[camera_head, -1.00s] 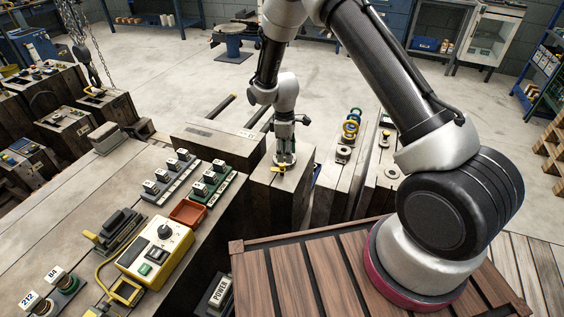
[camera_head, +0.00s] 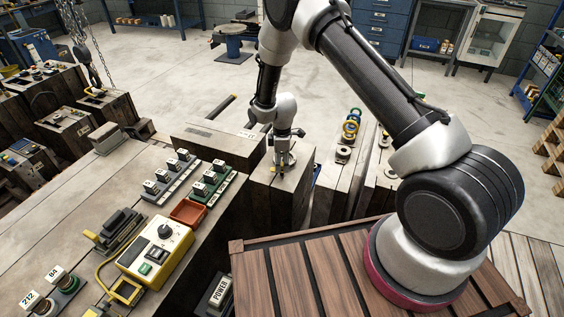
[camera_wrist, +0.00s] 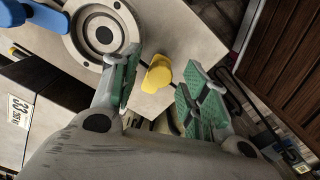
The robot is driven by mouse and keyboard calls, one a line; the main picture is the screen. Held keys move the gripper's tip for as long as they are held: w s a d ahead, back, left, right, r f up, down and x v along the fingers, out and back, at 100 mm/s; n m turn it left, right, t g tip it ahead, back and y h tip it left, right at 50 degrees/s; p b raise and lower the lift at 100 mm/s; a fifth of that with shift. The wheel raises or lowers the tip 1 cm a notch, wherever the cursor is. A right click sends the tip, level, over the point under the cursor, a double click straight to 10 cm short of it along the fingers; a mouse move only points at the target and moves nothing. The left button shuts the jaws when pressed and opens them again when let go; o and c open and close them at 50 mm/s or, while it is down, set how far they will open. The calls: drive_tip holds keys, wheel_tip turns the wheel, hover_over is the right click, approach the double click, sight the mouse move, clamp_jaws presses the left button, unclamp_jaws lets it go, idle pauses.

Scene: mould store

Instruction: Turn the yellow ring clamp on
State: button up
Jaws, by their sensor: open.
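The yellow ring clamp shows in the wrist view as a small yellow lobed handle (camera_wrist: 157,75), at the edge of a pale block top beside a round grey ring fitting (camera_wrist: 102,37). My gripper (camera_wrist: 163,86) is open, with one green-padded finger on each side of the yellow handle. I see no clear contact. In the head view my gripper (camera_head: 283,160) points down at the top of a narrow block (camera_head: 268,178). It largely hides the handle there.
Another block to the right carries green, blue and yellow rings (camera_head: 350,128). A yellow control box (camera_head: 155,250) and a red tray (camera_head: 188,211) stand on the bench at left. A blue part (camera_wrist: 32,14) lies near the ring fitting.

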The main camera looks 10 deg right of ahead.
clamp_jaws()
drive_tip(key=shift+m, duration=0.3)
drive_tip(key=m, duration=0.3)
drive_tip(key=shift+m, duration=0.4)
drive_tip(key=m, duration=0.4)
drive_tip(key=shift+m, duration=0.3)
drive_tip(key=m, duration=0.4)
drive_tip(key=shift+m, duration=1.8)
